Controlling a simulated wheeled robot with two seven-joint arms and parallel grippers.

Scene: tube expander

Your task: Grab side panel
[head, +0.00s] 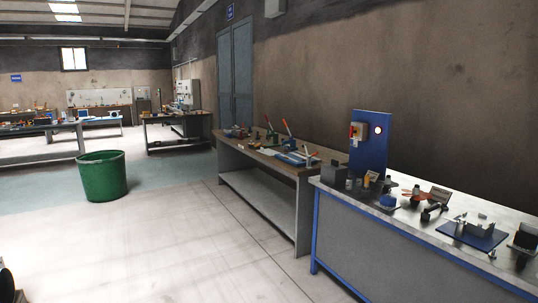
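I cannot tell for certain which thing is the side panel. Neither gripper shows in the head view. A dark shape at the lower left edge may be part of my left arm. Nothing is seen touching the blue panel.
The near bench (398,253) has a blue frame and carries several tools and a dark blue plate (470,236). A wooden-topped bench (233,143) stands beyond it. A green bin (103,177) stands at left. The floor between is clear.

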